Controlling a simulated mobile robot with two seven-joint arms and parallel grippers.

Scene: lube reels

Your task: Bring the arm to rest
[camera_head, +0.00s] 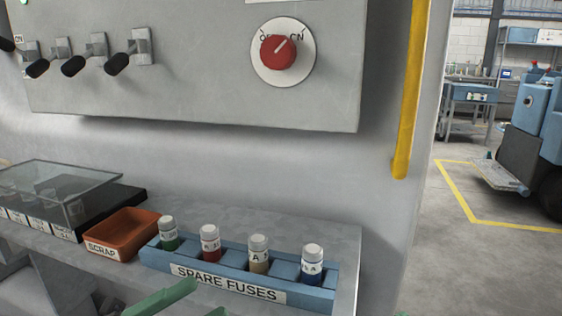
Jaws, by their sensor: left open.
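My left gripper (205,297) shows at the bottom edge with green fingers. It is open, its fingers apart with nothing seen between them. It is in front of the shelf, near the blue "SPARE FUSES" rack (322,292); whether it touches the rack is unclear. The rack holds a green fuse (169,238), a red fuse (210,245), a tan fuse (258,256) and a blue fuse (312,266), all upright. The rest of the gripper is cut off by the picture's edge.
An orange "SCRAP" tray (123,233) and a glass-lidded case (55,187) share the grey shelf (338,233). Above hangs a grey panel (200,85) with a red knob (278,50) and several black-handled levers. A yellow pipe (411,90) runs down at right; open floor lies beyond.

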